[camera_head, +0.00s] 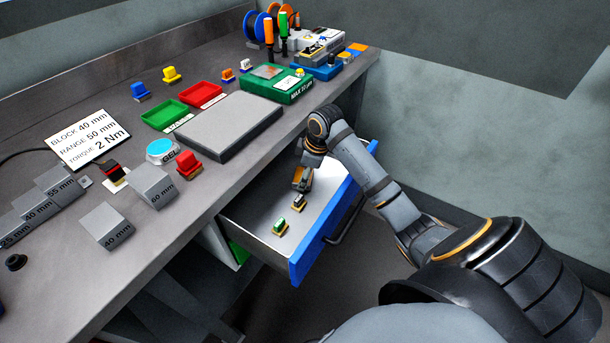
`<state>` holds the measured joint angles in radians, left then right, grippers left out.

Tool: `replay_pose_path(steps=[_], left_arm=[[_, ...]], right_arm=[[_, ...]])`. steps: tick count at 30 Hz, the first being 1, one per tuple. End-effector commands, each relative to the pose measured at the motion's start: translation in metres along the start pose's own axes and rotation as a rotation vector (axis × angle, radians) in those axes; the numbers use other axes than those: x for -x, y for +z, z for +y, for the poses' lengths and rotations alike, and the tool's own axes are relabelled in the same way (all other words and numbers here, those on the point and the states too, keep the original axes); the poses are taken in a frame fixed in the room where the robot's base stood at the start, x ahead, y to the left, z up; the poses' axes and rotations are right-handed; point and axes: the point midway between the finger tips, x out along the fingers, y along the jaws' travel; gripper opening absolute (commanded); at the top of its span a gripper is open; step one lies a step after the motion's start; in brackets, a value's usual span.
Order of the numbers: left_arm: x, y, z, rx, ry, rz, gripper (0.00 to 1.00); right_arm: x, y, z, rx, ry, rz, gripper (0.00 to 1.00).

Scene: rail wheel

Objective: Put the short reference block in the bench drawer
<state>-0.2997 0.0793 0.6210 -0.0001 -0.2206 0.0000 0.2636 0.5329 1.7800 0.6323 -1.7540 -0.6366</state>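A loose grey block marked 40 mm (107,226) lies on the bench near its front edge. A larger grey block marked 60 mm (152,186) is behind it to the right. The bench drawer (252,207), with a blue front, is pulled open and holds small connector-like parts, one green (280,226) and one black (298,203). My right arm reaches in from the right, and my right gripper (303,178) points down at the drawer's far part. Its fingers are small and partly hidden, so whether it holds anything is unclear. My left gripper is out of view.
A row of labelled grey blocks (38,207) stands at the bench's left. A sign (88,139) reads block 40 mm. A red part (188,165), a round cyan-topped item (162,151) and a grey plate (228,127) occupy the middle. Green (165,115) and red (202,94) trays are behind.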

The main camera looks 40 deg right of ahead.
Motion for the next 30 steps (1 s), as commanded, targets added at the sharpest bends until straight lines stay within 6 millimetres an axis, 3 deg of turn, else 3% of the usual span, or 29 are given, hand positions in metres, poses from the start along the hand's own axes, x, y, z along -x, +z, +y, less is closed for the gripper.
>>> replay_pose_path(steps=[11,12,16,26,30], left_arm=[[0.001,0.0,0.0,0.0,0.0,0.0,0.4],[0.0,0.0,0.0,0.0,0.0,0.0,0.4],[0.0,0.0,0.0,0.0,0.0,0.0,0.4],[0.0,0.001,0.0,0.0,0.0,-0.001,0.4],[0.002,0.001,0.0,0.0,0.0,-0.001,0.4]], right_arm=[[-0.006,0.001,0.0,0.001,0.003,0.004,0.05],[-0.007,0.002,-0.001,0.0,0.001,0.001,0.72],[-0.007,0.002,-0.001,0.0,0.001,0.001,0.9],[-0.007,0.001,-0.001,0.0,0.002,0.002,0.91],[0.008,0.001,0.001,0.001,0.005,0.002,0.91]])
